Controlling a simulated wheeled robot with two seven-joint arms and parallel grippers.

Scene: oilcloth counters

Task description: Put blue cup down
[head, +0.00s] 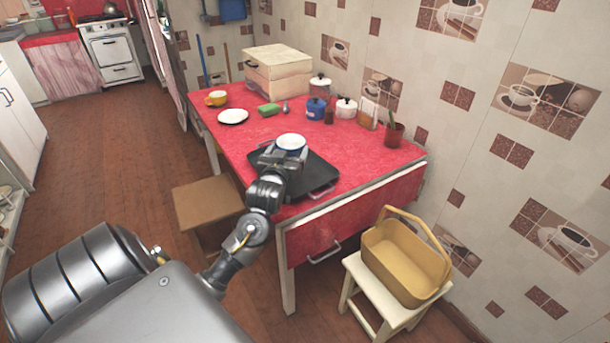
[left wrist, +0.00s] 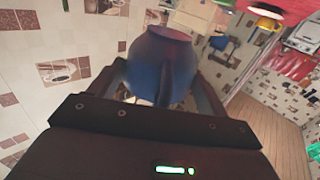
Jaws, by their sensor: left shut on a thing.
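The blue cup (head: 291,142) shows a white inside and a blue rim in the head view. My left gripper (head: 282,157) is shut on it. In the left wrist view, the cup (left wrist: 160,62) sits between the two fingers of my left gripper (left wrist: 155,88), with a dark strip like a handle facing the camera. In the head view the cup is over the back left part of a black tray (head: 312,176) on the red table (head: 370,160). I cannot tell whether the cup touches anything below it. My right gripper is out of view.
Behind stand a blue pot (head: 316,108), a white pot (head: 346,108) and a red-brown pot (head: 394,134). A white plate (head: 233,116), yellow cup (head: 216,98) and green sponge (head: 269,109) lie farther back. A stool (head: 208,203) and a yellow basket (head: 405,262) are near the table.

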